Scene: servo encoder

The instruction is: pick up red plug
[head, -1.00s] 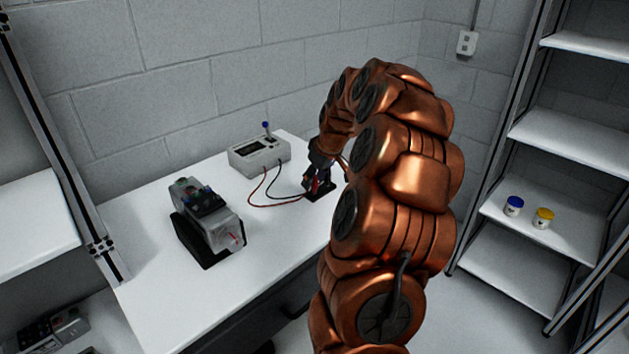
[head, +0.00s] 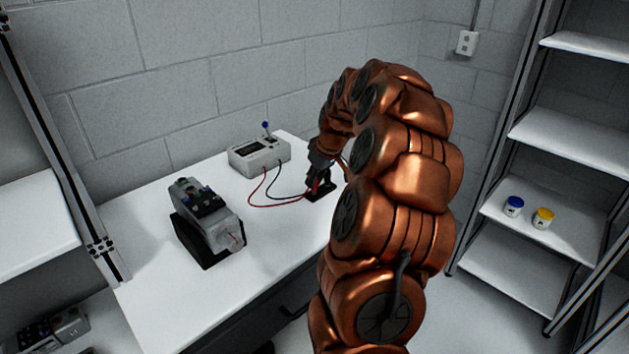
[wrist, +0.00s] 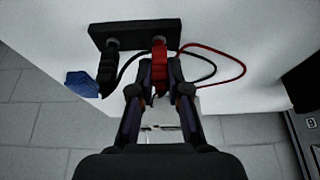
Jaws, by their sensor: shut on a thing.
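The red plug (wrist: 159,66) is between my gripper's fingertips (wrist: 160,82) in the wrist view. My gripper is shut on it. The plug stands at the black holder block (wrist: 132,33), its end at a round grey socket on the block; I cannot tell whether it is still seated. A black plug (wrist: 107,68) stands in the same block beside it. In the head view my gripper (head: 318,184) is low at the table's right edge, over the block (head: 326,193), and the red plug is mostly hidden by the fingers.
A grey meter box (head: 259,156) with a blue-topped lever stands at the back of the white table (head: 145,275). Red (head: 270,206) and black cables run from it to the plugs. A servo unit (head: 207,222) stands at left. Blue and yellow-lidded jars (head: 543,218) sit on the right shelf.

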